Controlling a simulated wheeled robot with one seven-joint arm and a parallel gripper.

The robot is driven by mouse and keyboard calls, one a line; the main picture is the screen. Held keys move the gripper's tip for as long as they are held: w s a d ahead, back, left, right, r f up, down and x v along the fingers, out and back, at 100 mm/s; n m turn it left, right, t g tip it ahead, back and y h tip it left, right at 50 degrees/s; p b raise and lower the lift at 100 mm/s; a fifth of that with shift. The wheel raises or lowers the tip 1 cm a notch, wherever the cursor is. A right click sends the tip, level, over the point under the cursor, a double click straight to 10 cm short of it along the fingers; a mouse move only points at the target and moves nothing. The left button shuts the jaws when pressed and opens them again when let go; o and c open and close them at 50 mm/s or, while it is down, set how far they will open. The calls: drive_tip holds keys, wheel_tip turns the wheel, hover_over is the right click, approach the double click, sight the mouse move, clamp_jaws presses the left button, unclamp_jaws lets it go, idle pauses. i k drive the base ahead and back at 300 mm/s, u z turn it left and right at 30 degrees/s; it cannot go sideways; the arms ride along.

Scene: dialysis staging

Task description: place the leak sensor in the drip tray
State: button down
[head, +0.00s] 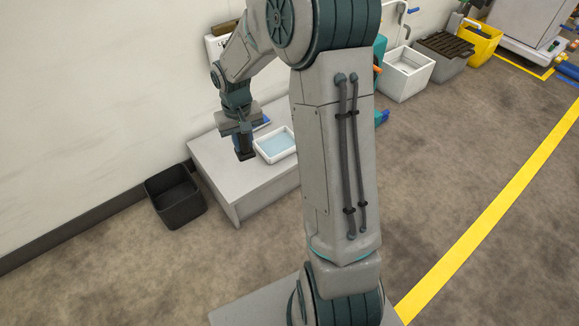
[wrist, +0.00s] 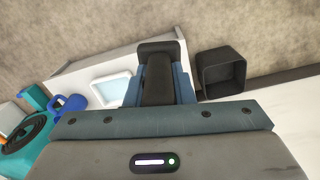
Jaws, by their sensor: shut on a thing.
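My gripper (head: 243,143) is shut on a dark, blocky thing (head: 245,155), which I take to be the leak sensor. In the wrist view the gripper (wrist: 160,88) has a blue-grey finger on each side of this black sensor (wrist: 158,52). A shallow white tray with a light blue inside, apparently the drip tray (head: 291,151), sits on the low grey-white table. In the head view the sensor is just left of the tray, and the gap in height is hard to tell. In the wrist view the tray (wrist: 96,81) is left of the gripper. No other thing shows inside it.
A black open bin (head: 176,199) stands on the floor left of the table (head: 237,186). In the wrist view a blue mug-like thing (wrist: 68,104) and a teal item (wrist: 22,152) lie left of the tray. A white wall runs behind the table.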

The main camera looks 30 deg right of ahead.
sight(283, 144)
drive_tip(key=u, duration=0.15)
drive_tip(key=k, duration=0.25)
drive_tip(key=z, duration=0.9)
drive_tip(key=i, duration=1.25)
drive_tip(key=u, duration=0.55)
